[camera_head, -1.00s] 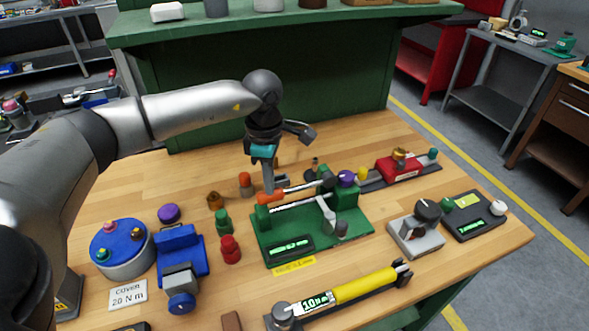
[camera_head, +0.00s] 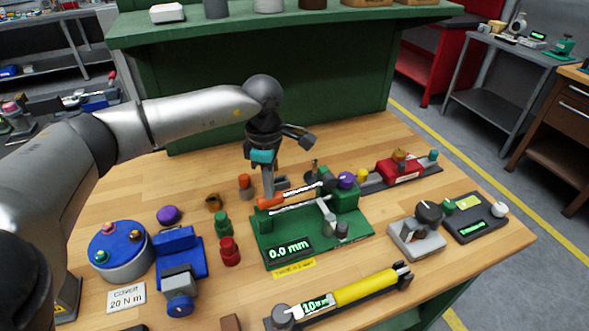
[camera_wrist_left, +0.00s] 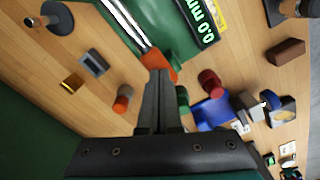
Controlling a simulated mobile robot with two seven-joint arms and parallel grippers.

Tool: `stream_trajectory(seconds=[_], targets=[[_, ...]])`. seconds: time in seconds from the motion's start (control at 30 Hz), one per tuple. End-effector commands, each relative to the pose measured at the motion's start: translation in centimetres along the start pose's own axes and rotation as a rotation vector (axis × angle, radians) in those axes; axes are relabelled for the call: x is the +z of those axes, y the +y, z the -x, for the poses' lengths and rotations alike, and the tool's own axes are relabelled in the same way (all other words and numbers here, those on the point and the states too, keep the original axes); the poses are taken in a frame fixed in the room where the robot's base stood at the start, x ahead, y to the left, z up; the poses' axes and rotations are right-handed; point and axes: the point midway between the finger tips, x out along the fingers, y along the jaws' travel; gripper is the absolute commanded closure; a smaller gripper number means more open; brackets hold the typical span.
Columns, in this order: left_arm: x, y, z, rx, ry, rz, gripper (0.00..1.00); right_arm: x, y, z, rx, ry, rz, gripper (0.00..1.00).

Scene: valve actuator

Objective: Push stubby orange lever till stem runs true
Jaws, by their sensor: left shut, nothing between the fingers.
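The green valve fixture (camera_head: 345,250) stands mid-table; its display (camera_head: 289,250) reads 0.0 mm. The stubby orange lever (camera_head: 270,203) is at the fixture's left end and also shows in the left wrist view (camera_wrist_left: 159,64). A bright metal stem (camera_head: 297,206) runs from that end toward the dark and green block at right. My left gripper (camera_head: 268,192) points down with its fingers shut and empty, its tips at the orange lever. In the left wrist view the fingertips (camera_wrist_left: 159,76) overlap the lever's edge; contact cannot be told for sure. My right gripper is not in view.
A green knob (camera_head: 222,222), a red knob (camera_head: 230,250) and an orange-topped peg (camera_head: 245,184) stand left of the fixture. A blue vise (camera_head: 181,255) is farther left. A yellow-handled tool (camera_head: 365,287) lies in front. A grey dial box (camera_head: 415,236) stands right.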

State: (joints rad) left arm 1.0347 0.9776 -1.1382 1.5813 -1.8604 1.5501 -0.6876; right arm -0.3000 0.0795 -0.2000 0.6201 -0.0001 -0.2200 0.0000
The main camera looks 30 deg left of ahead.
Motion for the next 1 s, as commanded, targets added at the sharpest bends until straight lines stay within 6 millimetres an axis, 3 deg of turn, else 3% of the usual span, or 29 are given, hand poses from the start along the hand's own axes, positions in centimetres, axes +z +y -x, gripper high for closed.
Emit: stream_trajectory(seconds=[0.37, 1.0], targets=[[0.1, 0.0, 0.3, 0.0, -0.001, -0.001, 1.0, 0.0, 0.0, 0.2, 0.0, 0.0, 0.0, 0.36], [0.9, 0.5, 4.0, 0.0, -0.001, 0.0, 1.0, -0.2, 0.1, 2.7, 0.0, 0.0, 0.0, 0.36]])
